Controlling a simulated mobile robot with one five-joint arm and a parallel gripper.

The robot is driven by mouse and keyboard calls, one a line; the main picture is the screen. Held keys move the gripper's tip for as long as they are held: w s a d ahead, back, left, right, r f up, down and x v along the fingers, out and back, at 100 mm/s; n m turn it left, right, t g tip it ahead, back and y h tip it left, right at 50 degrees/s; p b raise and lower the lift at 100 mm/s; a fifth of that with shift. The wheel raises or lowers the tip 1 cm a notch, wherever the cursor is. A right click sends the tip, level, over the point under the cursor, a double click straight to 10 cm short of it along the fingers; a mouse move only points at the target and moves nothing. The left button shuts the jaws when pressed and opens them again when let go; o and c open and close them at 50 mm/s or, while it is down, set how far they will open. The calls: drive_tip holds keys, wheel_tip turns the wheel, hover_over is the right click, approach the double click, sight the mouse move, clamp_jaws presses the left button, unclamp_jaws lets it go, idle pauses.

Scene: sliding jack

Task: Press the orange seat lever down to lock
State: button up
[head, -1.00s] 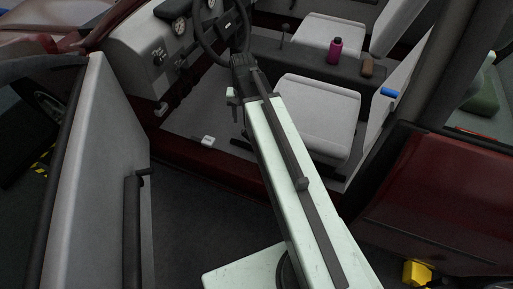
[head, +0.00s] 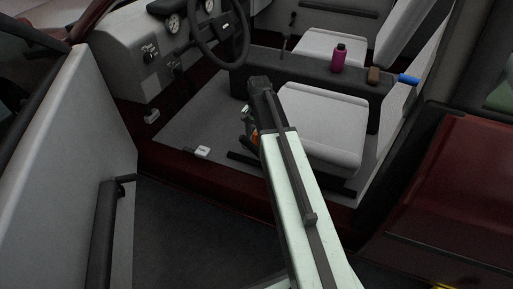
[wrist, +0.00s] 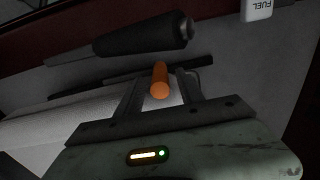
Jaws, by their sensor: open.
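The orange seat lever (wrist: 160,82) shows in the wrist view as a short round-ended bar, between the two fingers of my gripper (wrist: 161,76). The fingers are open, with a gap on each side of the lever; I cannot tell how far the lever is from them in depth. In the head view a small orange patch of the lever (head: 255,137) shows beside my arm, low at the near front of the driver's seat (head: 325,120). My gripper (head: 246,120) is there too, mostly hidden by my arm.
A dark thick handle (wrist: 130,42) lies just beyond the lever. A white FUEL release (head: 203,152) is on the floor near the sill. The steering wheel (head: 218,35) is above. The open door (head: 75,150) stands left.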

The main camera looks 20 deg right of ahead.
sight(255, 142)
wheel_tip(255, 142, down, 4)
drive_tip(key=b, duration=0.3)
drive_tip(key=shift+a+f, duration=0.1)
drive_tip(key=shift+f, duration=0.05)
clamp_jaws()
drive_tip(key=shift+w, duration=0.1)
idle(1.0)
